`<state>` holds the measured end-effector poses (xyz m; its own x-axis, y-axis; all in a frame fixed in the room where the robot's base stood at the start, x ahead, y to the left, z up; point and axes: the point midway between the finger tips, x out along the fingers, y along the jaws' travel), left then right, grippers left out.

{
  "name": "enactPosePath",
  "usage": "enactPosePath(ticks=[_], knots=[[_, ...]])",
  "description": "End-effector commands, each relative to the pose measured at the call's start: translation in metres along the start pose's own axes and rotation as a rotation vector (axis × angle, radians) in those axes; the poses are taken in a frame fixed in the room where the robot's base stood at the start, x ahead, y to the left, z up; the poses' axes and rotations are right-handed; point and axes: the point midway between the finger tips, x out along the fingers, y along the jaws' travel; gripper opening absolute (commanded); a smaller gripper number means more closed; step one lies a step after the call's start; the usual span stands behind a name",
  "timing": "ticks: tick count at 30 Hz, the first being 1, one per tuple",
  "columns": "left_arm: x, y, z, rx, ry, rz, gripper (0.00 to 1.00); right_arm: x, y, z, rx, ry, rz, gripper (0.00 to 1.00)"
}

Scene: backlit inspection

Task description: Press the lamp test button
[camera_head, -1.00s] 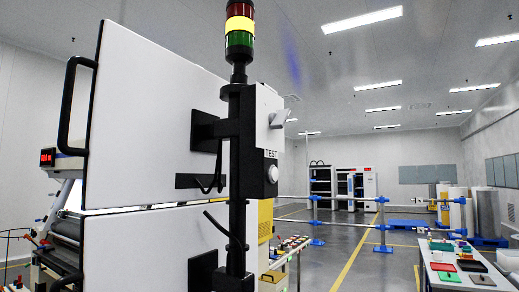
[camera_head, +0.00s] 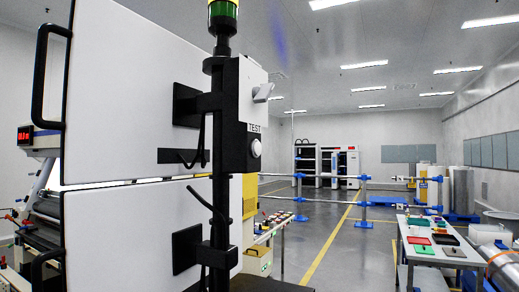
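The lamp test button (camera_head: 256,148) is a round white button on the side of a black box, just below a label (camera_head: 255,128) reading TEST. The box is fixed to a black post (camera_head: 221,190) beside the large white panels. Above the label is a light grey box with a grey rotary handle (camera_head: 263,92). The signal tower (camera_head: 223,20) stands on top of the post; its green section shows, with part of a yellow one at the picture's top edge. Neither of my grippers is in view.
White panels (camera_head: 120,85) with black handles fill the left. A machine with rollers (camera_head: 42,215) stands at far left. A table (camera_head: 425,240) with coloured trays is at right. Blue-footed rail barriers (camera_head: 330,200) cross the middle. Grey floor with yellow lines lies open between them.

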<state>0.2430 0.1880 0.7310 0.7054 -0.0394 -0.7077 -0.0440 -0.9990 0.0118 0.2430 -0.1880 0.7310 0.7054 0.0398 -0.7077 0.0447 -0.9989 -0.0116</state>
Motion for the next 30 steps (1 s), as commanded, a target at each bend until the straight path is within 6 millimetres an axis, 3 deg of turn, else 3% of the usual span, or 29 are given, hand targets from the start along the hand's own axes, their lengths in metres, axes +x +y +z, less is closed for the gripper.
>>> enactPosePath(ticks=[1,10,30], knots=[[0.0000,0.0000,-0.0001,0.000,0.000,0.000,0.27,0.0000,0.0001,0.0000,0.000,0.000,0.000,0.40],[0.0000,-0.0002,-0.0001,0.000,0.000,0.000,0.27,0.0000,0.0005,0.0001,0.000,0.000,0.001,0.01],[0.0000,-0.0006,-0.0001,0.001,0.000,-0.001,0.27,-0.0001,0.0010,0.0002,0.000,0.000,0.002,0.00]])
